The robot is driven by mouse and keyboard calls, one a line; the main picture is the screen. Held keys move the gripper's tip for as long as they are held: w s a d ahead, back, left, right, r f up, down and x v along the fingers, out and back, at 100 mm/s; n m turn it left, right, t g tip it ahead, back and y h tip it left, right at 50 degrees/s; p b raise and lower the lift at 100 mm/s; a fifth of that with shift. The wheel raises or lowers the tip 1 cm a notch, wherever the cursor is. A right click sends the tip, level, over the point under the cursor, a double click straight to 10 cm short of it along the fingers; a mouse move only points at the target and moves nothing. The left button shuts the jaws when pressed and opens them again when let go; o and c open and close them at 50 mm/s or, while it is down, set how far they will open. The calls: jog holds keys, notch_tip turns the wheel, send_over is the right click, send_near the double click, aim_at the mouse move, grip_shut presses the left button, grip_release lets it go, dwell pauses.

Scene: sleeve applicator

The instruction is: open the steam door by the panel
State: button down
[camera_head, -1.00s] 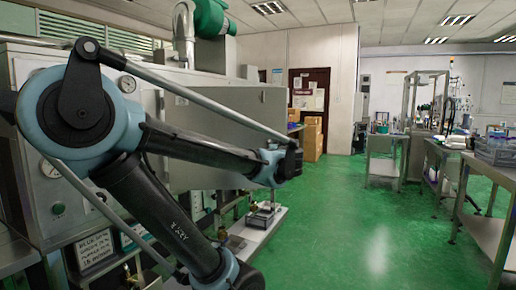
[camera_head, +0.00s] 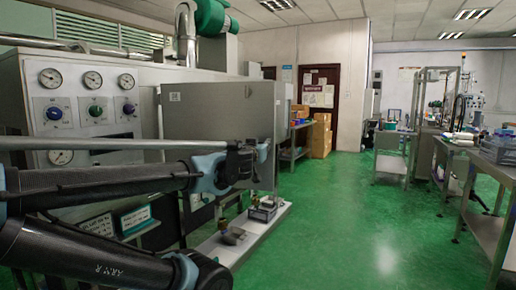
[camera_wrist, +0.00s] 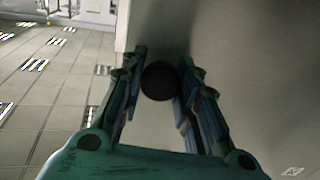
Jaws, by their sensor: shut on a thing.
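The steam door is a broad flat grey panel (camera_head: 215,105) on the front of the steam machine (camera_head: 105,75); I cannot tell how far it stands open. My gripper (camera_head: 262,148) is at the door's right edge, low on its face. In the wrist view, my gripper (camera_wrist: 158,88) has its two fingers on either side of a dark round knob (camera_wrist: 159,81), shut on it. The grey door surface (camera_wrist: 235,60) fills the right of that view. The knob is mostly hidden by my gripper in the head view.
Gauges and coloured knobs (camera_head: 94,110) sit on the machine front, left. A low shelf (camera_head: 245,238) with small items juts out below the door. Cardboard boxes (camera_head: 320,135) stand at the back. Workbenches (camera_head: 478,195) line the right; green floor (camera_head: 345,225) between is clear.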

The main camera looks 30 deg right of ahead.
aim_at(261, 117)
jog(key=shift+w+r, duration=0.2)
jog(key=c, duration=1.4)
grip_release()
jog(key=shift+a, duration=0.15)
jog(key=shift+o, duration=1)
jog(key=shift+f, duration=0.1)
notch_tip(261, 117, up, 10)
jog(key=shift+w, duration=0.15)
